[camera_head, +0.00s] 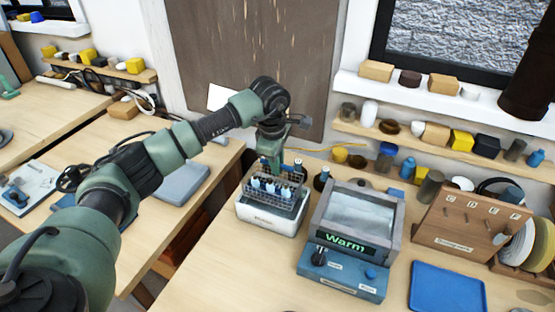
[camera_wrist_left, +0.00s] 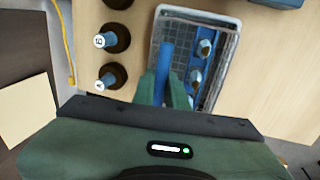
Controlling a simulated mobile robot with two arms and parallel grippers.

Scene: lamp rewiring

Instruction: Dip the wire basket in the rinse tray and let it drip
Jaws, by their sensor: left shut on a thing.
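The wire basket (camera_head: 262,198) is a dark mesh holding several small blue and pale parts. It is at the white rinse tray (camera_head: 268,222), its upper part showing above the tray's rim. Its bottom is hidden, so I cannot tell how deep it sits. In the left wrist view the basket's mesh (camera_wrist_left: 188,32) lies within the tray's pale rim (camera_wrist_left: 200,14). My left gripper (camera_head: 270,162) is above the basket, shut on its blue handle (camera_wrist_left: 165,62); the green fingers (camera_wrist_left: 166,88) are on either side of it. My right gripper is not in view.
A box marked "Warm" (camera_head: 345,241) stands close right of the tray. Dark bottles (camera_wrist_left: 116,38) stand near the tray. A wooden rack (camera_head: 462,222) and a blue mat (camera_head: 447,289) are further right. The bench front (camera_head: 225,275) is bare.

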